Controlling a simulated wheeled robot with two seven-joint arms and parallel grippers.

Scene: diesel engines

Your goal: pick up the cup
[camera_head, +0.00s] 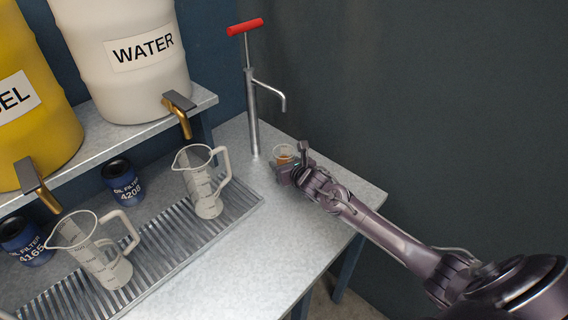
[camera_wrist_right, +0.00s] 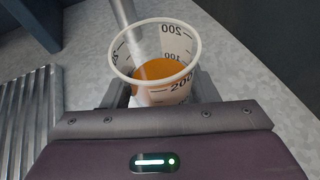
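The cup (camera_head: 284,152) is a small clear measuring cup with a white rim and amber liquid in it. It is at the back right of the metal table, below the pump spout. In the right wrist view the cup (camera_wrist_right: 163,75) is upright between the dark fingers of my right gripper (camera_wrist_right: 161,92). One finger is on each side, close to its wall. Whether they press on it cannot be told, as the palm hides its lower part. In the head view my right gripper (camera_head: 285,168) is low over the table. My left gripper is out of view.
A pump with a red handle (camera_head: 252,90) stands just left of the cup. Two clear jugs (camera_head: 205,185) (camera_head: 98,255) stand on the slotted drain grate (camera_head: 170,240). Oil filters (camera_head: 122,180) and barrels (camera_head: 130,60) are farther left. The table front (camera_head: 215,270) is clear.

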